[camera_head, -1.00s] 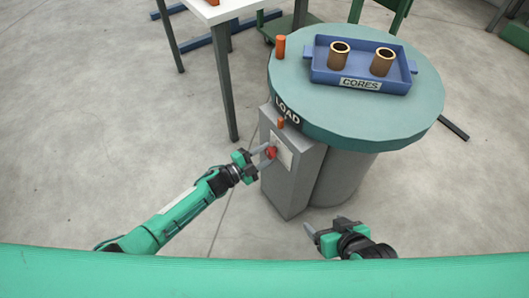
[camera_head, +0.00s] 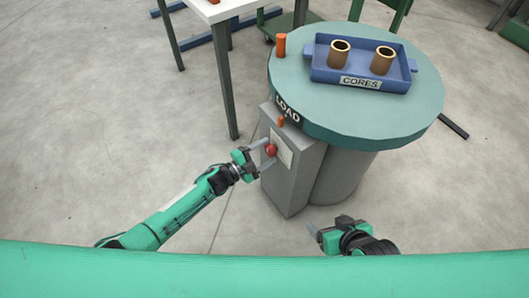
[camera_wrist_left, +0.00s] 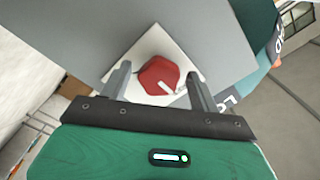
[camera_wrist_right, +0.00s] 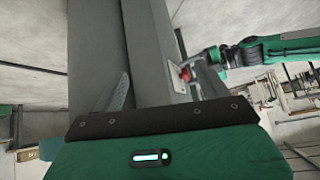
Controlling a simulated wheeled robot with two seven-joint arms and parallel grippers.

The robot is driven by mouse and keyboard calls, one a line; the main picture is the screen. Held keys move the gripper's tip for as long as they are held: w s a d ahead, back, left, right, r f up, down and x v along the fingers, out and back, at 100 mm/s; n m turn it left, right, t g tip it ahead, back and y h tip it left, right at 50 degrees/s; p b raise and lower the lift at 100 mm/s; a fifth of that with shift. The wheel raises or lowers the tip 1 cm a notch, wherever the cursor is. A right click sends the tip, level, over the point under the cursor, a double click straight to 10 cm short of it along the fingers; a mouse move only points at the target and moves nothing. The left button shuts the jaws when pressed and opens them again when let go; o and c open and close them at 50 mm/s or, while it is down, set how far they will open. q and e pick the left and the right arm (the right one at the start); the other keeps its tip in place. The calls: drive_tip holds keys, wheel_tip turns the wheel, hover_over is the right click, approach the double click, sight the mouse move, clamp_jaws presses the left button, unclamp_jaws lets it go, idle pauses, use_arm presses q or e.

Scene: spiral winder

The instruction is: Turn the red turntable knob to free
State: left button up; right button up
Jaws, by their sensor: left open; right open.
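The red knob (camera_head: 271,150) sits on a pale plate (camera_head: 281,150) on the grey box at the front of the turntable (camera_head: 420,115). The left wrist view shows the knob (camera_wrist_left: 158,76) as a red faceted disc with a white pointer mark toward its lower right. My left gripper (camera_head: 264,154) is open at the knob, its fingers on either side; in the left wrist view (camera_wrist_left: 158,85) they stand apart from it. My right gripper (camera_head: 314,232) is open and empty, low beside the grey box. In the right wrist view the knob (camera_wrist_right: 185,74) shows small.
The turntable top carries a blue tray (camera_head: 325,72) marked CORES with two brown cores, and an orange peg (camera_head: 280,46). A smaller orange peg (camera_head: 281,121) stands on the grey box, below the LOAD label. A white table (camera_head: 215,12) stands behind. Floor at left is clear.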

use_arm(q)
drive_tip(key=p+v, duration=0.1)
drive_tip(key=v, duration=1.2)
drive_tip(key=shift+s+a, duration=0.3)
use_arm(e)
drive_tip(key=s+d+g, duration=0.1)
drive_tip(key=d+g+h, duration=0.1)
drive_tip(key=shift+s+d+r, duration=0.35)
drive_tip(key=shift+s, duration=0.05)
